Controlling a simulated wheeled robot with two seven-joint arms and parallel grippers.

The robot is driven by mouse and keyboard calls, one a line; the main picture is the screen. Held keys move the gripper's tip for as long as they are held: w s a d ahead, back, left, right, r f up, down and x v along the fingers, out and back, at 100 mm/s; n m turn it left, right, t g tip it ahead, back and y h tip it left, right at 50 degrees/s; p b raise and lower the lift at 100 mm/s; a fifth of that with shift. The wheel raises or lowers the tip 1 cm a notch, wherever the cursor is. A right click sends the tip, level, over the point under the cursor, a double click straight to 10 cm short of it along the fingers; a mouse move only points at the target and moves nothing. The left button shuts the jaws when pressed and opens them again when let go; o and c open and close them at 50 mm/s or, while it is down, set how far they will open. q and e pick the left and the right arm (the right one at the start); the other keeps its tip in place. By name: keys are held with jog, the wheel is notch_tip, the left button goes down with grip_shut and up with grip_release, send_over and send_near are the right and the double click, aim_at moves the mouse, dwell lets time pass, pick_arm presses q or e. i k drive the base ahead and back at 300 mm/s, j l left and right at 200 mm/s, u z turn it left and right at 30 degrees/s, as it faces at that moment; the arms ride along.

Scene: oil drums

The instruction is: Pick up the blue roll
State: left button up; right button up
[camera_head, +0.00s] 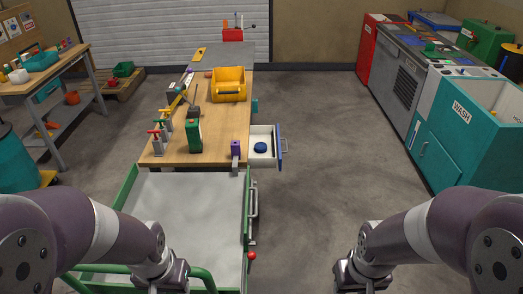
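A small dark blue round thing, which looks like the blue roll (260,147), lies in an open white drawer (268,133) at the right side of the wooden workbench (220,120). It is small in the head view, so I cannot make out whether it has a hole. Nothing touches it from above. My two arms come in at the lower left and lower right and bend down at the bottom edge. Both grippers are out of view below the picture, well short of the drawer.
A green-framed cart with a grey top (190,215) stands in front of the bench. A yellow bin (228,84), a green can (194,135) and clamps are on the bench. The floor (320,170) right of the drawer is clear, up to a teal wash station (462,130).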

aim_at(260, 148)
jog(key=i+l, duration=0.1)
jog(key=l, duration=0.6)
jog(key=i+l+u, duration=0.15)
jog(key=l, duration=0.55)
jog(key=i+l+u, duration=0.35)
jog(key=i+l, duration=1.05)
jog(key=i+u, duration=0.1)
jog(key=i, duration=0.5)
jog(key=i+l, duration=0.15)
jog(key=i, duration=0.4)
jog(key=i+l+u, duration=0.15)
jog(key=i, duration=0.45)
